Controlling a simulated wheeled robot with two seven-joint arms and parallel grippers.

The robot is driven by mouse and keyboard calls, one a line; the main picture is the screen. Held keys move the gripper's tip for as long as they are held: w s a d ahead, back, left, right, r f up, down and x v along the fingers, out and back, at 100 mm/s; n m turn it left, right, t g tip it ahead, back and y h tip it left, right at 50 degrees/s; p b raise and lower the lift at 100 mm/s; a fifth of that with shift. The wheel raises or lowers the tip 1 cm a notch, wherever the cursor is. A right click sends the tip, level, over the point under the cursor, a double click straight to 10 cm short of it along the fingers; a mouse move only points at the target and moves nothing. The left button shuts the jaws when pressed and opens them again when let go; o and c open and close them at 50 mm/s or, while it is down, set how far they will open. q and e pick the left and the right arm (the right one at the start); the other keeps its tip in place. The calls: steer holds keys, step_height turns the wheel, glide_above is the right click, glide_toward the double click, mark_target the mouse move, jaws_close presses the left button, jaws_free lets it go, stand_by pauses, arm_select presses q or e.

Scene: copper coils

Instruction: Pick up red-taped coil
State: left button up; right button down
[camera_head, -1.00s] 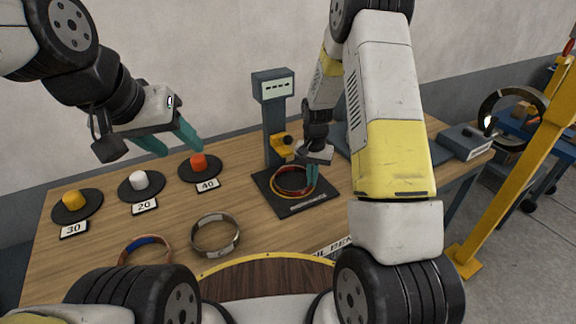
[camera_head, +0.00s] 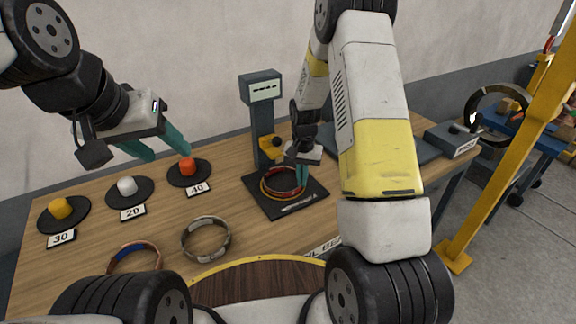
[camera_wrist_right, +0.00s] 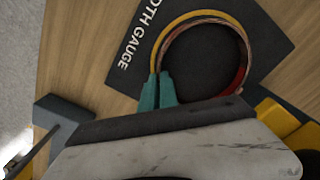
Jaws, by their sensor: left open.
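The red-taped coil (camera_head: 283,191) lies on a black gauge pad beside a yellow ring, which runs just outside it. In the right wrist view the coil (camera_wrist_right: 239,73) shows a red part at the right and copper elsewhere. My right gripper (camera_head: 303,181) is at the coil's right side in the head view. In the right wrist view its teal fingertips (camera_wrist_right: 158,80) are close together with the coil's rim running between them. Any lift of the coil is too small to tell. My left gripper (camera_head: 168,148) is open and empty, above the table's back left.
A blue-taped coil (camera_head: 134,258) and a grey-white coil (camera_head: 206,239) lie at the table's front left. Discs with yellow, white and red pegs (camera_head: 187,167) stand behind. A gauge post (camera_head: 263,118) rises beside the black pad (camera_head: 309,197). Bare wood lies left of the pad.

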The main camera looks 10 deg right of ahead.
steer(key=shift+r, duration=0.65)
step_height(320, 180, up, 2)
steer(key=shift+r, duration=0.2)
steer(key=s, duration=1)
steer(key=s+a+r, duration=0.1)
steer(key=s, duration=0.5)
steer(key=shift+a+r, duration=0.1)
